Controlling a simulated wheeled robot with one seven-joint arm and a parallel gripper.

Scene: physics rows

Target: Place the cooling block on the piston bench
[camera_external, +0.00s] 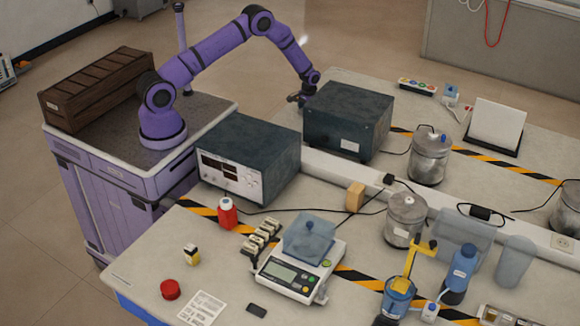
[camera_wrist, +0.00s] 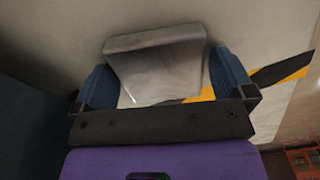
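A grey metallic block (camera_wrist: 158,68), which may be the cooling block, shows between and just beyond my fingers in the wrist view. My gripper (camera_wrist: 164,80) has its two blue fingers wide apart, one on each side of this block. The block's lower left edge stands a little apart from the left finger; its right edge lies close to the right finger. In the external view my gripper (camera_external: 300,98) is low at the far left corner of a dark box, and the block is hidden. I cannot tell which surface is the piston bench.
The dark box (camera_external: 347,118) stands close beside my gripper. A power supply (camera_external: 247,160) stands nearer the camera. Metal canisters (camera_external: 429,158), a scale (camera_external: 299,268) and a blue-yellow device (camera_external: 399,290) crowd the right side. A wooden crate (camera_external: 98,88) sits beside my arm's base.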

